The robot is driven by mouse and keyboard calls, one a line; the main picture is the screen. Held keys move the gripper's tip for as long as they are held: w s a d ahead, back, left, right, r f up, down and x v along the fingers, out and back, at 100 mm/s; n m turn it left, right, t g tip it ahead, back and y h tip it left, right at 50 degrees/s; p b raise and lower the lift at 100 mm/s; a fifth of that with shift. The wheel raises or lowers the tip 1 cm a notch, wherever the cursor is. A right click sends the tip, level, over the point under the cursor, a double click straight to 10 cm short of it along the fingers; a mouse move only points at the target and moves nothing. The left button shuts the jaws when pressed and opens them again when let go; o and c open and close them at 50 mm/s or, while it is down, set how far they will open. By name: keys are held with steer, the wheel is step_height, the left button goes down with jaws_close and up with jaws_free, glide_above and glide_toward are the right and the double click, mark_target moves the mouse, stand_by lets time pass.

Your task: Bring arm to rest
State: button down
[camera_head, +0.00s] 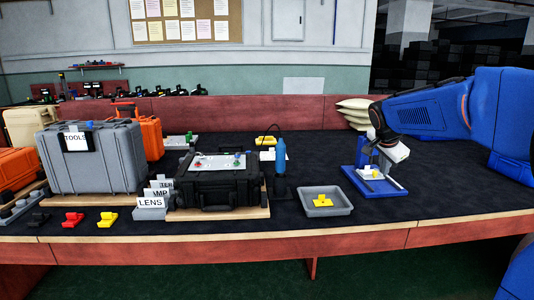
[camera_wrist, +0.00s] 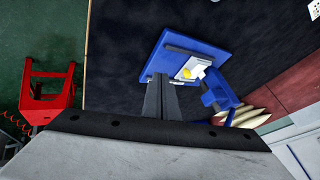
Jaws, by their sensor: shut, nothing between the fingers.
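My arm (camera_head: 426,110) is blue and reaches in from the right of the head view, bent down at the wrist. Its pale wrist end (camera_head: 398,152) is just above a blue fixture (camera_head: 360,182) on the dark table. In the wrist view my gripper (camera_wrist: 160,80) has its two dark fingers together and nothing between them. The fingertips appear next to the near edge of the blue fixture (camera_wrist: 212,45) in that view; I cannot tell whether they touch it. A white block with a yellow part (camera_wrist: 187,72) is on the fixture.
A grey tray (camera_head: 340,208) with a yellow piece is left of the fixture. Beyond it are a blue cylindrical tool (camera_head: 280,155), a black case (camera_head: 215,187) and a grey tool case (camera_head: 100,165). Pale sacks (camera_head: 355,112) lie behind. A red stand (camera_wrist: 47,90) shows on the floor.

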steer(key=s+a+f+n+y, duration=0.1)
steer(key=s+a+f+n, duration=0.3)
steer(key=s, duration=0.9)
steer(key=s+a+f+n+y, duration=0.1)
steer(key=s+a+f+n, duration=0.4)
steer(key=s, duration=0.8)
steer(key=s+a+f+n+g+y, duration=0.1)
steer(key=s+a+f+n, duration=0.3)
steer(key=s, duration=0.9)
steer(key=shift+s+a+f+n+y, duration=0.3)
steer(key=shift+n+y, duration=0.2)
steer(key=shift+n, duration=0.3)
